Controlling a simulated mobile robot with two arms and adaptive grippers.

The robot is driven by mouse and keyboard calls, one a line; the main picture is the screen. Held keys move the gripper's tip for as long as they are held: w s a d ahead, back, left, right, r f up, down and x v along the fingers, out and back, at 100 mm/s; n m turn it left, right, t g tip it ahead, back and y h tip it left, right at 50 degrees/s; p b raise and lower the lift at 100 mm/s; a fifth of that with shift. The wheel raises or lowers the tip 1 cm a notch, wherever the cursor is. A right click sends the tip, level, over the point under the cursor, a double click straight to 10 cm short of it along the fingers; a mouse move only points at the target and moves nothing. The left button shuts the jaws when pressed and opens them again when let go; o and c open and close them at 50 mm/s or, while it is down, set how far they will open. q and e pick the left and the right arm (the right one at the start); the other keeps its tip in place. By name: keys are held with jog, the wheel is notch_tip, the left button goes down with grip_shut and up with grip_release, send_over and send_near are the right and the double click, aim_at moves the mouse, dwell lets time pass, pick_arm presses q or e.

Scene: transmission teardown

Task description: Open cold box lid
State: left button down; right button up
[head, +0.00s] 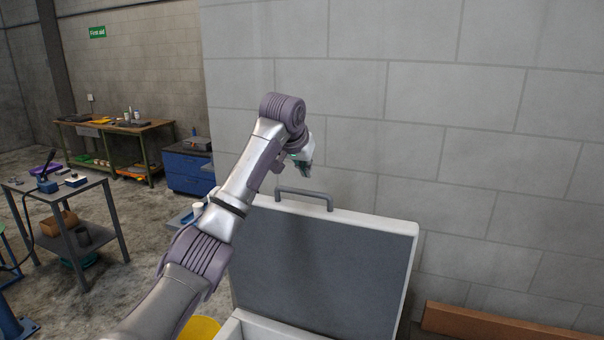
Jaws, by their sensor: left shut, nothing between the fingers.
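The cold box lid (322,262) stands raised at the back of the white cold box (262,328), its grey inner face toward me. A grey bar handle (304,194) sits on the lid's upper edge. My left arm reaches in from the lower left, past the lid's left side. My left gripper (302,165) is shut and empty, just above and behind the handle, and looks apart from it. Most of the box body is below the picture's edge. My right gripper is not in view.
A block wall (470,150) rises close behind the lid. A brown beam (500,326) lies at lower right. A metal cart (65,195), a workbench (125,135) and a blue cabinet (188,170) stand at the left.

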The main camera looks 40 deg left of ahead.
aim_at(302, 204)
pick_arm(q)
jog(key=shift+s+d+f+p, duration=0.2)
jog(key=shift+s+f+p, duration=0.55)
jog(key=shift+s+f, duration=0.2)
jog(key=shift+s+d, duration=0.1)
jog(key=shift+s, duration=0.25)
jog(key=shift+s+f, duration=0.1)
jog(key=shift+s, duration=0.1)
jog(key=shift+f, duration=0.1)
jog(key=shift+w+f, duration=0.1)
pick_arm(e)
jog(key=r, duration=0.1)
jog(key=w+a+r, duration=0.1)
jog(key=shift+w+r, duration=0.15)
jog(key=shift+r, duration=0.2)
